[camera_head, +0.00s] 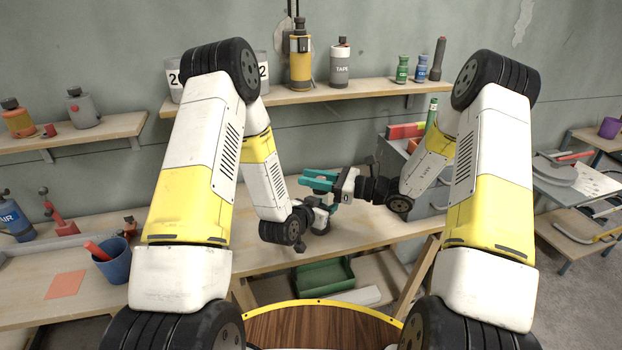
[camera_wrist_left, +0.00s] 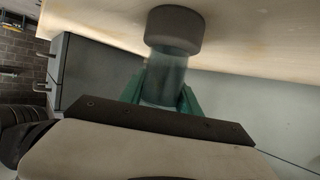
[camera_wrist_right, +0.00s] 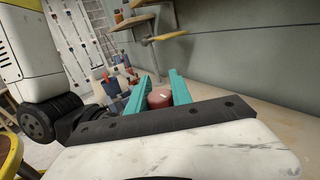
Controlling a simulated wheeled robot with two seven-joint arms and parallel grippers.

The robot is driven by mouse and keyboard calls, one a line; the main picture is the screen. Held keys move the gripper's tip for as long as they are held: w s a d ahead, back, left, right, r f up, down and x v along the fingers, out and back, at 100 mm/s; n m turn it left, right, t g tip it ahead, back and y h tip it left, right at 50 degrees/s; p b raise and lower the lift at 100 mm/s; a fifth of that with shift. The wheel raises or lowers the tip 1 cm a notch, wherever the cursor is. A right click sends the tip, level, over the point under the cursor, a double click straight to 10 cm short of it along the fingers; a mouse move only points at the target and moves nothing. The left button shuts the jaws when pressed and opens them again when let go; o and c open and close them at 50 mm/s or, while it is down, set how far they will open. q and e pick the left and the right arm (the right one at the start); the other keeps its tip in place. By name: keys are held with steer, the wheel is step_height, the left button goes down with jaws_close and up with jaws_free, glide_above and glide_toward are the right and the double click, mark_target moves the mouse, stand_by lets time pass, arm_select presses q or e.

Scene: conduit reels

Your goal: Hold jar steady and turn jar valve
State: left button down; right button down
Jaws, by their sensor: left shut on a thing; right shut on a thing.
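The jar shows in the left wrist view as a grey-green, see-through body (camera_wrist_left: 166,80) with a round grey end (camera_wrist_left: 174,28) against the pale tabletop. My left gripper (camera_wrist_left: 160,92) is shut on the jar's body, with one teal finger on each side. The red round valve (camera_wrist_right: 160,98) shows in the right wrist view. My right gripper (camera_wrist_right: 157,84) is shut on it between its teal fingers. In the head view, the right gripper (camera_head: 318,180) is just above the left gripper (camera_head: 324,206), and the two hide most of the jar.
The wooden workbench (camera_head: 370,228) is bare around the grippers. A grey bin (camera_head: 395,160) with coloured items stands behind to the right. A blue cup (camera_head: 110,262) with a red-handled tool stands at the left. A shelf (camera_head: 300,97) with bottles hangs on the wall behind.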

steer(key=shift+w+m+t, duration=0.1)
steer(key=shift+m+t, duration=0.2)
steer(key=shift+t, duration=0.1)
steer(key=shift+w+d+m+t+h, duration=0.15)
steer(key=shift+w+m+t+h, duration=0.05)
steer(key=shift+m+t+h, duration=1.1)
steer(key=shift+w+d+m+t+h, duration=0.25)
steer(key=shift+m+t+h, duration=0.7)
steer(key=shift+t, duration=0.6)
steer(key=shift+w+d+m+t+h, duration=0.1)
steer(key=shift+w+m+t+h, duration=0.1)
steer(key=shift+m+t+h, duration=1.1)
steer(key=shift+t, duration=0.25)
steer(key=c, duration=1.1)
jaws_free()
steer(key=shift+v, duration=3.8)
